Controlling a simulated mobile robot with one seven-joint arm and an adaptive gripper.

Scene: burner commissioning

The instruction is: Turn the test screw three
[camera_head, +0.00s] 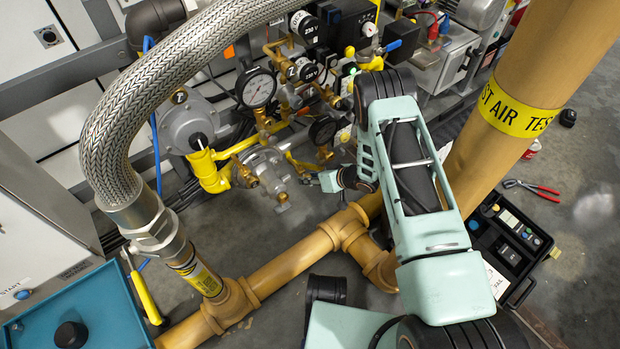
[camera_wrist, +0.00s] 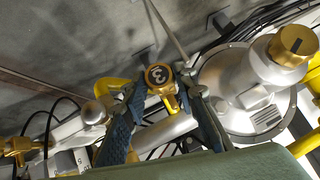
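A brass screw with a black round end marked 3 (camera_wrist: 158,75) shows in the wrist view, between and just beyond my fingertips. My gripper (camera_wrist: 163,94) has its two dark blue fingers spread, one on each side of the brass piece. A small gap seems to show on both sides, so it looks unclamped. In the head view my gripper (camera_head: 329,181) is small and reaches left from my wrist, low among the brass valves. I cannot make out the marked screw there.
A grey round housing with a brass cap (camera_wrist: 292,46) stands close at right in the wrist view. In the head view, a pressure gauge (camera_head: 258,89), a braided hose (camera_head: 117,120) and tan pipes (camera_head: 290,258) crowd the arm. Pliers (camera_head: 540,190) lie on the floor.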

